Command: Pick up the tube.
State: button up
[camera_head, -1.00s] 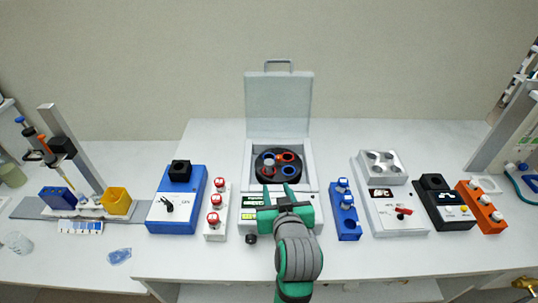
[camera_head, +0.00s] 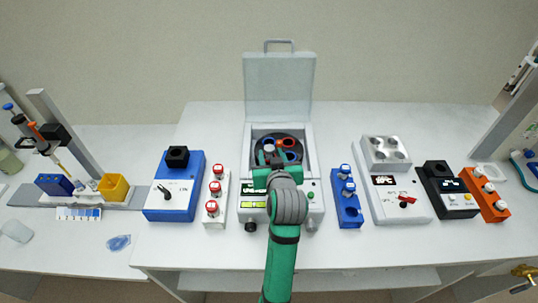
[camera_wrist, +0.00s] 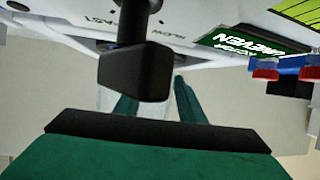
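A tube with a pale cap (camera_head: 269,148) stands in the dark round rotor (camera_head: 290,143) of the open centrifuge (camera_head: 311,160); its body is hidden. The rotor has red and blue rings. My gripper (camera_head: 267,163) is over the front of the centrifuge, its fingers just in front of the capped tube; I cannot tell whether they touch it. In the wrist view two green fingers (camera_wrist: 157,98) show apart, with a pale gap between them and a black block in front. No tube shows clearly between them.
The raised lid (camera_head: 279,85) stands behind the rotor. A white rack with red-capped tubes (camera_head: 214,188) is on the left, a blue rack (camera_head: 347,212) on the right. A blue device (camera_head: 174,199) and a white block device (camera_head: 400,208) stand farther out. The bench front is mostly clear.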

jog(key=shift+x, duration=1.4)
jog(key=shift+c, duration=0.6)
jog(key=c, duration=0.7)
jog(key=shift+r, duration=0.1)
